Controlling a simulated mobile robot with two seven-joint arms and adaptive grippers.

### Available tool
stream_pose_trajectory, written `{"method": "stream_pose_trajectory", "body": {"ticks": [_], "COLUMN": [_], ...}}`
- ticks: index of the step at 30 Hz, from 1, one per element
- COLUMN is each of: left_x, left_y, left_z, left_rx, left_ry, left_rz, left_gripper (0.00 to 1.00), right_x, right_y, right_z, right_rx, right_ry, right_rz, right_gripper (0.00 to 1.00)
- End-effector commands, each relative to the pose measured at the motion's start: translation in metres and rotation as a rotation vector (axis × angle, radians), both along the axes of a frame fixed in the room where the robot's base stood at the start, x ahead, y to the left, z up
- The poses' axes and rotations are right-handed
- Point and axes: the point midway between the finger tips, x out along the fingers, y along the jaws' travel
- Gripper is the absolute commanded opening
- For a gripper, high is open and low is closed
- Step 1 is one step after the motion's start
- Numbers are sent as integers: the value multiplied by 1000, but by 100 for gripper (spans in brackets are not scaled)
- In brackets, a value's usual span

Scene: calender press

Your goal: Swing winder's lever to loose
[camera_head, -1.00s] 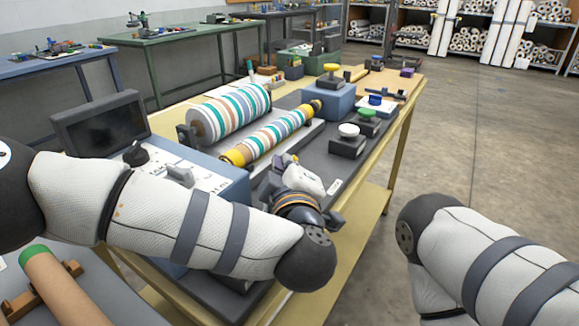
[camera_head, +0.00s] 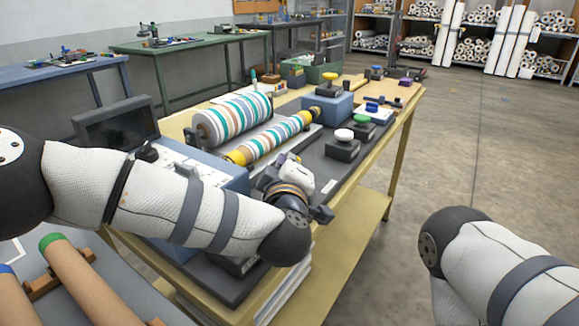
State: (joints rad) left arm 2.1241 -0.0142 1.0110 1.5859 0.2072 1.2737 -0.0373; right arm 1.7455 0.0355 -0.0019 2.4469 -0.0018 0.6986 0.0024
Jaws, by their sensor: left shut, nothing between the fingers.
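The winder carries a large striped roll (camera_head: 233,117) and, in front of it, a thinner striped roller (camera_head: 272,138) with yellow ends. I cannot pick out the winder's lever with certainty; my left forearm and wrist cover part of the machine's near end. My left gripper (camera_head: 284,161) is shut and empty, just in front of the thin roller's near half. Its fingertips are small and partly hidden behind the white wrist, so I cannot tell whether they touch anything. My right arm shows at the lower right, but its gripper is out of view.
A blue control box (camera_head: 217,172) with a dark screen (camera_head: 117,128) stands behind my left arm. Knobs with white (camera_head: 344,135), green (camera_head: 363,119) and yellow (camera_head: 330,78) tops stand along the yellow bench (camera_head: 375,172). The floor at right is clear.

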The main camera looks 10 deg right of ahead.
Motion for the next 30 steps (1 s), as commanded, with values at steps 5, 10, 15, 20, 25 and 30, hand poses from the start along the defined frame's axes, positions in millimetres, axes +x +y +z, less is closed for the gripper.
{"method": "stream_pose_trajectory", "body": {"ticks": [5,10,15,20,25,30], "left_x": [4,5,6,6,6,6], "left_y": [-4,-11,-15,-17,-17,-18], "left_z": [4,2,1,1,0,-1], "left_rx": [1,0,0,-1,-1,-1], "left_ry": [-5,-2,-2,0,1,2], "left_rz": [-36,-130,-129,-129,-128,-129], "left_gripper": [0,0,0,0,0,0], "right_x": [5,8,9,10,10,10], "right_y": [0,0,0,0,0,0], "right_z": [6,8,10,10,11,10], "right_rx": [0,0,0,0,0,0], "right_ry": [-17,-26,-30,-32,-32,-32], "right_rz": [0,-1,-1,-1,-1,-1], "right_gripper": [0,0,0,0,0,0]}}
